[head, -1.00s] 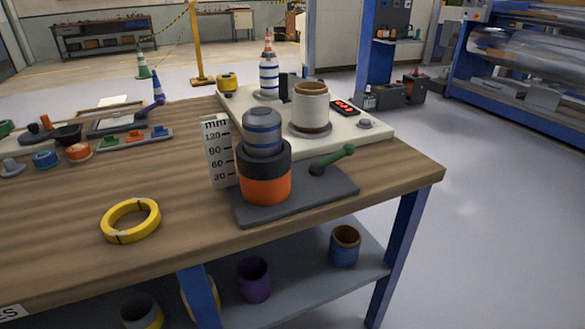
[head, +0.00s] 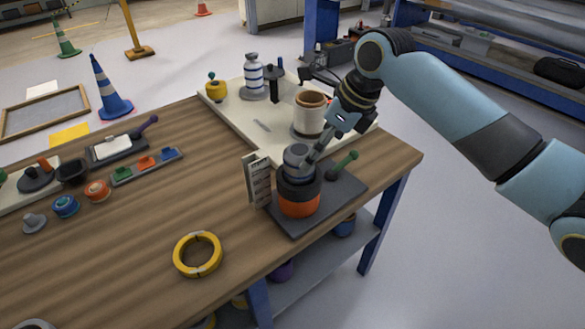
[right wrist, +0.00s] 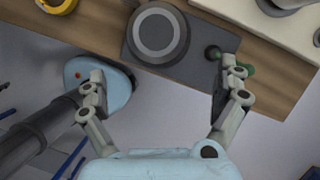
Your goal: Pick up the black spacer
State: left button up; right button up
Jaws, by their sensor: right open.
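The black spacer (head: 313,189) is a thick black ring around a grey post (head: 296,156) with blue bands. It sits on top of an orange ring (head: 300,208), on a dark grey base plate (head: 344,187). In the right wrist view, the black spacer (right wrist: 182,46) shows from above as a dark ring around the grey post (right wrist: 157,33). My left gripper is not in view.
A green-handled lever (head: 345,161) stands on the plate beside the stack. A scale card (head: 258,181) stands left of it.

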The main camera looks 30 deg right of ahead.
jog(key=x, duration=0.4)
jog(key=shift+w+a+f, duration=0.15)
jog(key=shift+a+f, duration=0.05)
jog(key=shift+a, duration=0.15)
jog(key=x, duration=0.5)
jog(key=shift+w+f, duration=0.2)
jog(key=shift+f, duration=0.15)
jog(key=shift+c, duration=0.4)
jog(key=c, duration=0.9)
